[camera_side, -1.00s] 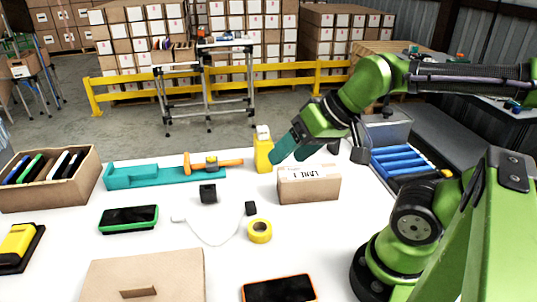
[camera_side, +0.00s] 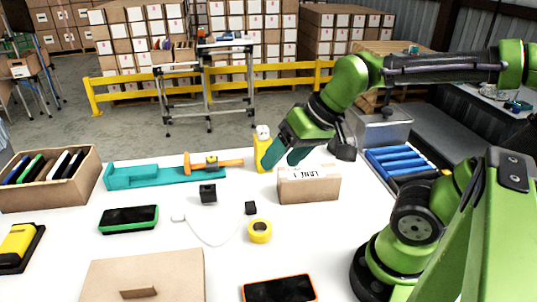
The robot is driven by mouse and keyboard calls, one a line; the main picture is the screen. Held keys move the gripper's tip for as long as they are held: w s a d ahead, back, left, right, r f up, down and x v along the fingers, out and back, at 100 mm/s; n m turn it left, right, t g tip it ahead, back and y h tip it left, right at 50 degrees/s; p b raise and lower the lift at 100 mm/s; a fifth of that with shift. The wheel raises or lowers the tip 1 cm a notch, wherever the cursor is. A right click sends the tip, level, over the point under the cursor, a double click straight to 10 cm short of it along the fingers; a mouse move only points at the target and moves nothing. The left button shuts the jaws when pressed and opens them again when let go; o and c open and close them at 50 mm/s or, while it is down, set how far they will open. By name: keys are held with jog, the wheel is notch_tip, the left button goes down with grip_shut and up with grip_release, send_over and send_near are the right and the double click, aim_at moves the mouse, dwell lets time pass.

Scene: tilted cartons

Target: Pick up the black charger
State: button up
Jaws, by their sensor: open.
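A small black cube-shaped block (camera_side: 208,193), which looks like the black charger, sits on the white table left of centre. A smaller black piece (camera_side: 250,208) lies to its right beside a thin white cable (camera_side: 215,243); I cannot tell for sure which of the two is the charger. My gripper (camera_side: 280,164) has teal fingers. It is open, with nothing visible between the fingers, near the back of the table by the yellow bottle and the small carton, up and to the right of both black pieces.
A yellow bottle (camera_side: 263,150) and a small carton (camera_side: 308,186) are close to my gripper. A teal tray (camera_side: 150,177) with an orange tool (camera_side: 212,162) lies at the back. A green-edged phone (camera_side: 129,218) and yellow tape roll (camera_side: 259,231) flank the black pieces.

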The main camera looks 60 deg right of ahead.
jog(key=w+f+m+g, duration=0.25)
jog(key=w+m, duration=0.25)
jog(key=w, duration=0.6)
jog(key=m+g+h, duration=0.2)
jog(key=m+g, duration=0.2)
jog(key=m, duration=0.9)
send_over(209, 194)
jog(key=d, duration=0.1)
notch_tip(209, 194, down, 5)
jog(key=w+r+m, duration=0.1)
jog(key=m, duration=0.4)
jog(key=shift+t, duration=0.25)
notch_tip(209, 194, down, 10)
jog(key=shift+f, duration=0.2)
jog(key=shift+w+f, duration=0.15)
jog(key=shift+f, duration=2.8)
jog(key=c, duration=1.1)
